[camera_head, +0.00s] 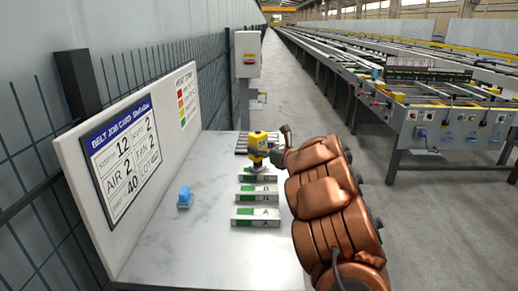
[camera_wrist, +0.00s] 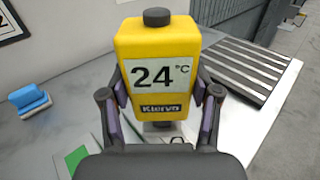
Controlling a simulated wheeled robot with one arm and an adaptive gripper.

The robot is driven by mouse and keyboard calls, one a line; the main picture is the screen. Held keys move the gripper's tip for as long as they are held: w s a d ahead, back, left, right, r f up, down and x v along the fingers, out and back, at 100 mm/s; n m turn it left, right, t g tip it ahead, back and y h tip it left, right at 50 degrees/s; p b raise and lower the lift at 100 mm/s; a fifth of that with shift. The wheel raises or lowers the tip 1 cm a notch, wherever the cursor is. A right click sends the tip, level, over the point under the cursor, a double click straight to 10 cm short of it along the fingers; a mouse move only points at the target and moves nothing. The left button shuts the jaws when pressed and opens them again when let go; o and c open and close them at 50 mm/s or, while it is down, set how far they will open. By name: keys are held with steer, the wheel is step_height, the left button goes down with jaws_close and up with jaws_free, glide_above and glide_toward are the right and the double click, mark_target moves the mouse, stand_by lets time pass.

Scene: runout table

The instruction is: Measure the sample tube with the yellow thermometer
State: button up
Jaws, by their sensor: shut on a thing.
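My gripper (camera_wrist: 160,105) is shut on the yellow thermometer (camera_wrist: 158,50), one finger on each side of it. Its display reads 24 °C, with "Kleryn" below. In the head view the thermometer (camera_head: 258,140) is upright over the far end of a row of pale bars with green left parts and letter labels. The nearest bar (camera_head: 250,218) seems marked A. The farthest bar (camera_head: 259,178) is just below the thermometer; I cannot tell whether they touch. In the wrist view a green patch (camera_wrist: 76,160) shows at lower left. No object is clearly identifiable as the sample tube.
A blue block (camera_head: 185,198) lies on the white table (camera_head: 195,245), left of the bars. A slatted grey rack (camera_wrist: 228,68) is behind the thermometer. A board with a printed card (camera_head: 122,160) stands along the left edge.

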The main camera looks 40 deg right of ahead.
mark_target(260, 132)
steer(key=shift+s+f+b, duration=0.1)
steer(key=shift+f+b, duration=0.65)
steer(key=shift+b, duration=0.6)
stand_by(3.6)
steer(key=shift+r, duration=0.1)
stand_by(0.5)
steer(key=shift+r+p, duration=0.3)
steer(key=shift+r, duration=3.4)
